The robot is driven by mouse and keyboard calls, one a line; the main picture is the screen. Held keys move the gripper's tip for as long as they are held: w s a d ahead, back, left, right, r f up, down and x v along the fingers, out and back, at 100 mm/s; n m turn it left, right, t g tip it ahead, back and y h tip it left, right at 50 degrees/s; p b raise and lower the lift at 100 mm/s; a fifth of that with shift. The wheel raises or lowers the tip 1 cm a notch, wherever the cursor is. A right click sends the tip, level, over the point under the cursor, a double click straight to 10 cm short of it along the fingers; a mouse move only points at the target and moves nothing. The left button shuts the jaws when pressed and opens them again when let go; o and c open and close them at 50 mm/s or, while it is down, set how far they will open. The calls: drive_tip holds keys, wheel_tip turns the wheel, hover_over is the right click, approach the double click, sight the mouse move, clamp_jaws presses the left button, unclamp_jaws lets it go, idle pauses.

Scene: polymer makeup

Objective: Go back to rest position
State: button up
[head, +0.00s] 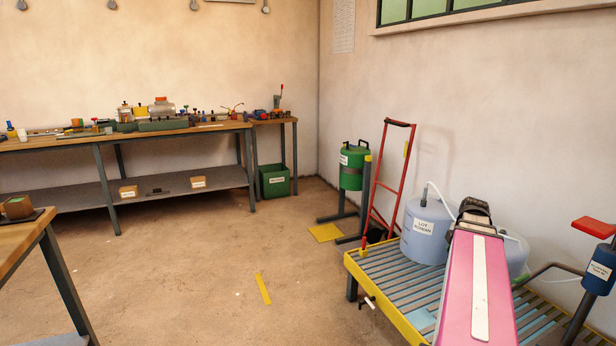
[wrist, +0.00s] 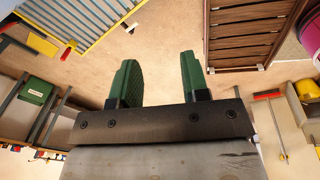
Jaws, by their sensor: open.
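My gripper (wrist: 158,65) shows in the wrist view with two green ridged fingers on a dark bar. The fingers are apart and nothing is between them. In the head view, my pink arm with a white stripe reaches up at the lower right, over the roller table. A dark part shows at its far end; I cannot make out the fingers there.
A yellow-edged roller table (head: 398,303) carries a pale blue drum (head: 425,245). A red hand truck (head: 390,180) and green drum (head: 353,168) stand behind. A cluttered workbench (head: 75,143) lines the back wall. The wrist view shows a wooden slatted structure (wrist: 245,35). The middle floor is mostly clear.

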drive_tip(key=s+a+f+m, duration=0.1)
drive_tip(key=a+f+m, duration=0.4)
drive_tip(key=a, duration=0.5)
drive_tip(key=s+a+f+m+g, duration=0.1)
drive_tip(key=a+f+m, duration=0.4)
drive_tip(key=a, duration=0.5)
drive_tip(key=s+a+f+m+h, duration=0.1)
drive_tip(key=a+f+m, duration=0.5)
drive_tip(key=a, duration=0.4)
drive_tip(key=shift+s+a+m+g, duration=0.3)
drive_tip(key=shift+a+m, duration=0.1)
drive_tip(key=shift+m, duration=0.2)
